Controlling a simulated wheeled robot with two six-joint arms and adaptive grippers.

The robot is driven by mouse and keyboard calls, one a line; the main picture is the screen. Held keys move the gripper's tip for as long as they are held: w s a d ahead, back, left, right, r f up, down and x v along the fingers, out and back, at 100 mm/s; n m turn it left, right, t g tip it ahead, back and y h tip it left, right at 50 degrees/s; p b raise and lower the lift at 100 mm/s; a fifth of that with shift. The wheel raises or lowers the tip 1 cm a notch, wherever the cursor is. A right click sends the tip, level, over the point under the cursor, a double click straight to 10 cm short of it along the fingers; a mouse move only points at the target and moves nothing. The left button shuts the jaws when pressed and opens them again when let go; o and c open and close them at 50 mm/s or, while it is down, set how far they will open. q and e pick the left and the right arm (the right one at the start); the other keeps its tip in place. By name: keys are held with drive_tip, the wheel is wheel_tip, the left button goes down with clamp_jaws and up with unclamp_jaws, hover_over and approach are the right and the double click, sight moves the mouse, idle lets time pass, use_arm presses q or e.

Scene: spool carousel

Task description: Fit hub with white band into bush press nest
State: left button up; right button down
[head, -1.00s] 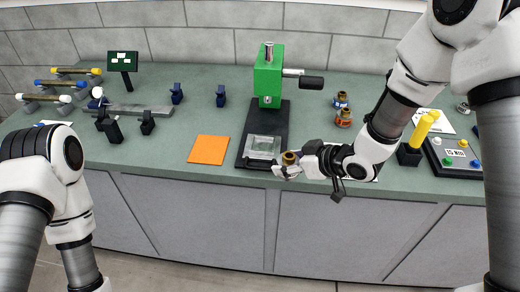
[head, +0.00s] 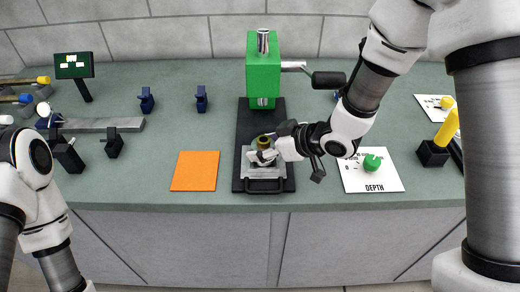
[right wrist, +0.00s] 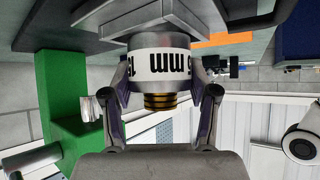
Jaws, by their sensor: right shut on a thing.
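The hub with the white band (right wrist: 160,65) is between the fingers of my right gripper (right wrist: 163,92), which is shut on it. In the head view, its brass-coloured top (head: 264,141) shows above my right gripper (head: 266,155). The green bush press (head: 263,75) stands just behind. The hub is over the grey nest plate (head: 264,185) at the front of the press's dark base (head: 240,160). The wrist view shows the hub's far end close to a grey surface; I cannot tell whether it is seated. My left arm shows at the left, but its gripper is not in view.
An orange mat (head: 195,171) lies left of the press. The DEPTH card (head: 370,172) with a green knob lies to the right. The press handle (head: 328,79) sticks out right, near my right arm. Dark clamps (head: 147,100) stand at the back left.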

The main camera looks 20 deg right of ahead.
drive_tip(key=shift+w+f, duration=0.15)
drive_tip(key=shift+f, duration=0.6)
drive_tip(key=shift+w+r, duration=0.1)
drive_tip(key=shift+w, duration=0.05)
drive_tip(key=shift+r, duration=0.1)
drive_tip(key=shift+c, duration=1.5)
unclamp_jaws()
drive_tip(key=shift+s, duration=0.3)
drive_tip(key=shift+w, duration=0.1)
drive_tip(key=v, duration=1.2)
